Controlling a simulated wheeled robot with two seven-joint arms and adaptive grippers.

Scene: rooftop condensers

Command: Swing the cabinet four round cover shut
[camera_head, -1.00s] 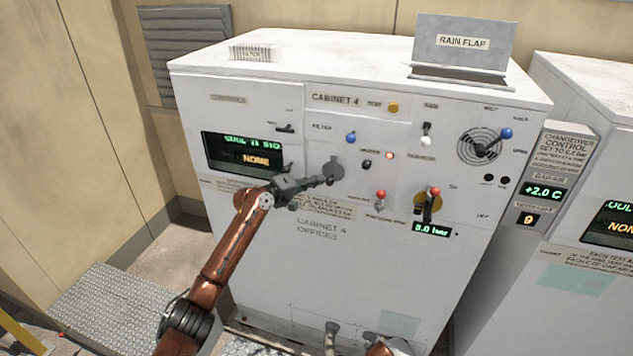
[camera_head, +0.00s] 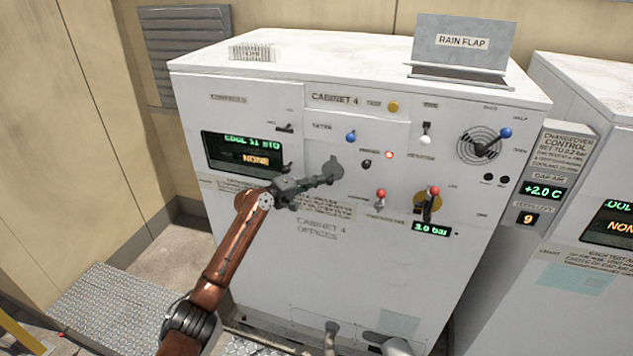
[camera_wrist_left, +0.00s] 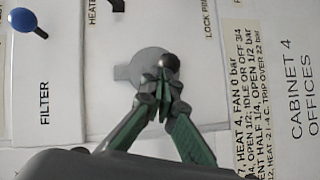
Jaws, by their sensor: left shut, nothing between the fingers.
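The round cover (camera_head: 335,164) is a small grey disc on the front of cabinet 4 (camera_head: 290,265), below the filter label. In the left wrist view the disc (camera_wrist_left: 142,62) shows a tab at its left edge and a dark round knob (camera_wrist_left: 169,62) at its right side. My left gripper (camera_head: 329,181) is shut and empty, its tips at the cover's lower edge. In the wrist view its green-and-grey fingers (camera_wrist_left: 163,88) meet just below the knob, overlapping the disc; I cannot tell whether they touch it. My right gripper is not in view.
A blue knob (camera_head: 350,137) sits above the cover, and a red-tipped lever (camera_head: 381,195) is to its lower right. A yellow dial with a red-tipped handle (camera_head: 431,196) is further right. An open rain flap (camera_head: 462,45) stands on the cabinet top. A metal grating (camera_head: 110,305) lies at lower left.

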